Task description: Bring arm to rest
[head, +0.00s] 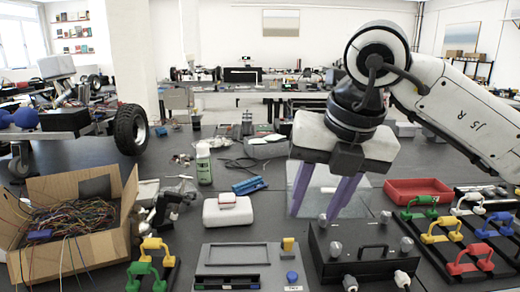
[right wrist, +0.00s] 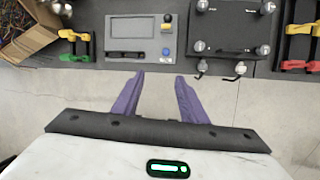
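My right arm (head: 455,100) comes in from the right in the head view, with its elbow-like joint raised. My right gripper (head: 316,213) points down over the table, its two purple fingers spread apart. In the right wrist view the right gripper (right wrist: 160,77) is open, with nothing between its fingers. Its fingers point towards the grey panel with a screen (right wrist: 138,32) and the black box with knobs (right wrist: 232,30). My left gripper is not in view.
A cardboard box of wires (head: 75,250) stands at the left front. The grey panel (head: 245,258), black box (head: 370,245), coloured-handle clamps (head: 440,232) and red tray (head: 418,190) crowd the front. A wheeled chassis (head: 130,130) stands at the back left.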

